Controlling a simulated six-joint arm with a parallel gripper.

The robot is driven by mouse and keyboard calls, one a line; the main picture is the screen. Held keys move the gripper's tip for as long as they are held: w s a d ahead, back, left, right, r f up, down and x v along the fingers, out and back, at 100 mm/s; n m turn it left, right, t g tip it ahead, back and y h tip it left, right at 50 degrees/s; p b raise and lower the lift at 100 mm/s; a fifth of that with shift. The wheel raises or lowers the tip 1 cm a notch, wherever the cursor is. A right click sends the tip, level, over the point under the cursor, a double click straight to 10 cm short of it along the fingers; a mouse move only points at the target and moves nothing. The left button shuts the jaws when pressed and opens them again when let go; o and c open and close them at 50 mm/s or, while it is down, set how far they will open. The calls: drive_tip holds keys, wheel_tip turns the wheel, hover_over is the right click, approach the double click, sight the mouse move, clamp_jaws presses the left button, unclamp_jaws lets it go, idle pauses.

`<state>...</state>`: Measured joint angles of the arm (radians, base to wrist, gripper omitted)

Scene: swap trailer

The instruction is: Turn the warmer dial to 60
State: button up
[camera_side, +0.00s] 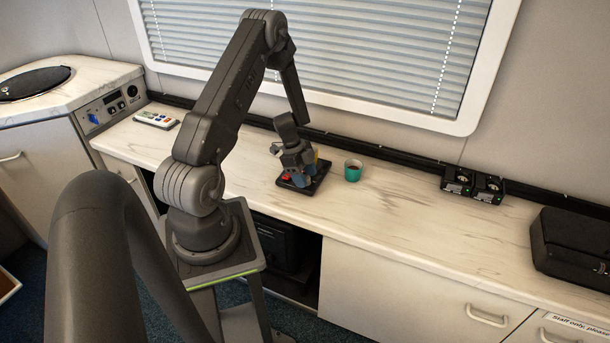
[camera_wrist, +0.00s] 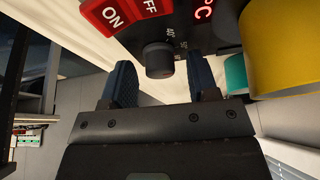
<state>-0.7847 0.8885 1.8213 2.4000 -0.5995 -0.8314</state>
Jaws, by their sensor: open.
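The warmer (camera_side: 318,176) is a low black unit on the counter, partly hidden under my gripper (camera_side: 297,181). In the wrist view its black round dial (camera_wrist: 158,58) shows between the two blue, ribbed fingers of my gripper (camera_wrist: 163,82). The fingers are open, one on each side of the dial, with visible gaps. Small white scale marks (camera_wrist: 175,40) sit beside the dial, too small to read surely. I cannot tell where the dial points. A red ON/OFF switch (camera_wrist: 122,12) and part of a red lit display (camera_wrist: 203,10) are beyond it.
A yellow rounded object (camera_wrist: 285,45) stands close by the right finger. A teal cup (camera_side: 352,172) stands right of the warmer. Two small black devices (camera_side: 472,185) and a black case (camera_side: 570,243) are farther right. A white remote-like device (camera_side: 156,119) lies left. Counter between cup and devices is clear.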

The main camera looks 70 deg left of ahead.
drive_tip(key=shift+c, duration=0.2)
drive_tip(key=c, duration=0.8)
drive_tip(key=shift+m, duration=0.7)
drive_tip(key=shift+c, duration=0.2)
drive_tip(key=o, duration=0.9)
drive_tip(key=shift+g, duration=0.3)
drive_tip(key=v, duration=1.4)
drive_tip(key=shift+a, duration=0.1)
drive_tip(key=shift+o, duration=0.2)
